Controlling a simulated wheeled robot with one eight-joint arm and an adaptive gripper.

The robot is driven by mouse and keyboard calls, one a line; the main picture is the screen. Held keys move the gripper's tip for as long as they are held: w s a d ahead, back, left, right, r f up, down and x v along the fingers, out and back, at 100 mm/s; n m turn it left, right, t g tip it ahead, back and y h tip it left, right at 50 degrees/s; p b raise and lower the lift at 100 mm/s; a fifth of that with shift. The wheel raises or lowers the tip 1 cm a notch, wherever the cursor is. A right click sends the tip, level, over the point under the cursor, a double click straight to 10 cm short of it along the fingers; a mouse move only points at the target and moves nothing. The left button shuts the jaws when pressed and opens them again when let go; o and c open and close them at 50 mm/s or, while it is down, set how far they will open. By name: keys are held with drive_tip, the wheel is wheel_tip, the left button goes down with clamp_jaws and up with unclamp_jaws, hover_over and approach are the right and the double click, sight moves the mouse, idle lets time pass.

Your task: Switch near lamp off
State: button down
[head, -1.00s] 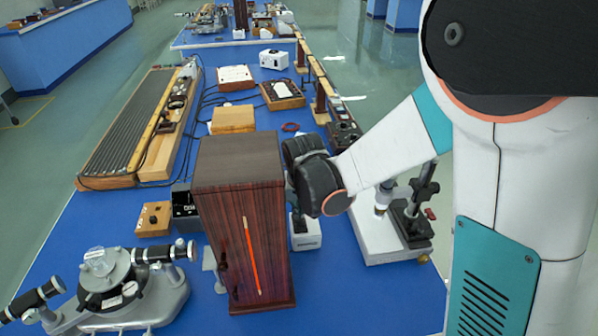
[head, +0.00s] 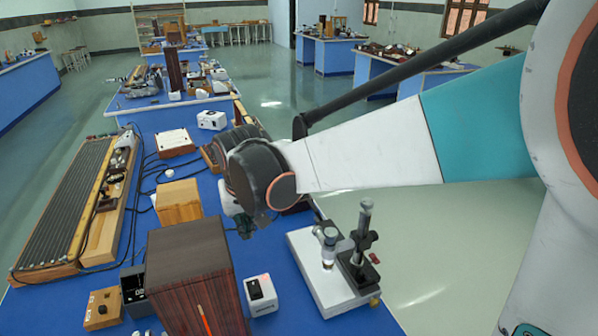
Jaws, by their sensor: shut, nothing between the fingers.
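The tall dark wooden lamp housing (head: 190,262) stands at the near end of the blue bench, with a glowing orange-red slit on its front, cut off by the frame's lower edge. Beside it on the right sits a small white box (head: 262,300) with a dark panel and a red spot on top. I take this for the lamp's switch box, though I cannot read its labels. My gripper (head: 243,226) hangs above the bench behind the white box, apart from it, shut and empty. My wrist partly hides it.
A microscope-like stand (head: 345,265) on a white base is right of the white box. A wooden block (head: 179,202), a black display box (head: 133,290) and a small wooden knob box (head: 103,308) lie left. A long ribbed instrument (head: 62,205) fills the left edge.

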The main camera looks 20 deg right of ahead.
drive_tip(key=shift+v, duration=1.2)
